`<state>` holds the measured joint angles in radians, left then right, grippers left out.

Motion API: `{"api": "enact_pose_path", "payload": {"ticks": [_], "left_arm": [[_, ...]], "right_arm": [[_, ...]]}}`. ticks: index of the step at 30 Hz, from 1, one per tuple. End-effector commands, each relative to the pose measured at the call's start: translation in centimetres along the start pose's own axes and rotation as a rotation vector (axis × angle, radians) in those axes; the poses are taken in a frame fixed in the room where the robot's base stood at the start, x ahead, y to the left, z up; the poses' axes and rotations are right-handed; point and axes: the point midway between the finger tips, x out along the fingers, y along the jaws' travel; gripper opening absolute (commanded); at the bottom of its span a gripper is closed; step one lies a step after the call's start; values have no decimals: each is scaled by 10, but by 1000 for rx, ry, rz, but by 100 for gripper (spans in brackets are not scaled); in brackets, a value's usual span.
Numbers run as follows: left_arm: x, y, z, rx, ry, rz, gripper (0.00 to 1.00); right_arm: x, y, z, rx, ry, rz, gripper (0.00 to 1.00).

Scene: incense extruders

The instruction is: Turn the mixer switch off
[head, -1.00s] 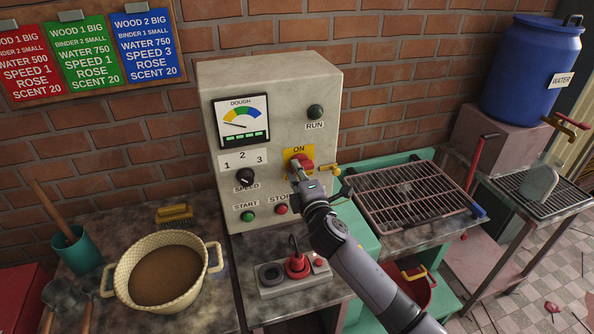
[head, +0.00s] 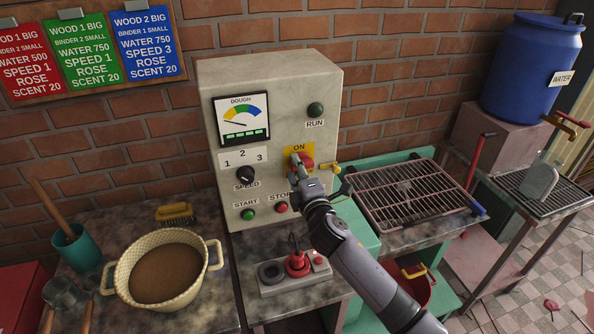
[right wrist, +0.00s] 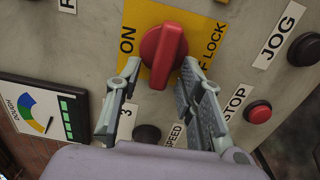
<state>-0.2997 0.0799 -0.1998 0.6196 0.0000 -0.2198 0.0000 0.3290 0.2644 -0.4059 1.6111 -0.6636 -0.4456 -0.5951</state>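The mixer switch is a red rotary knob on a yellow plate, on the front of the pale control cabinet. In the head view the red knob (head: 307,160) shows beside the ON label, partly behind my right gripper (head: 299,175). In the right wrist view the knob (right wrist: 163,55) has ON at its left and a partly hidden LOCK label at its right. Its raised handle runs roughly up and down in that picture. My right gripper (right wrist: 160,88) is open, its fingertips on either side of the knob's lower end, with gaps visible. My left gripper is out of view.
The cabinet (head: 270,75) also carries a speed dial (head: 245,176), a green start button (head: 248,214) and a red stop button (head: 282,208). A pendant box (head: 294,281) lies below. A basin of brown dough (head: 165,274) stands left. A wire rack (head: 411,193) lies right.

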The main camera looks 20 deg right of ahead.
Motion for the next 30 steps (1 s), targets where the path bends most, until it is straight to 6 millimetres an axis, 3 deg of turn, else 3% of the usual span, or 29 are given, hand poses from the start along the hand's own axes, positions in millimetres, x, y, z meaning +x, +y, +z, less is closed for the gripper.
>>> {"api": "enact_pose_path", "payload": {"ticks": [5,15,21,30], "left_arm": [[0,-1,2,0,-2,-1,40],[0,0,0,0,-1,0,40],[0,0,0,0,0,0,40],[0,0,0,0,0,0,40]], "right_arm": [[-10,-1,0,0,1,0,35],[-80,-2,0,1,1,-2,35],[-110,-1,0,1,0,-2,35],[-120,0,0,-1,0,0,35]]}}
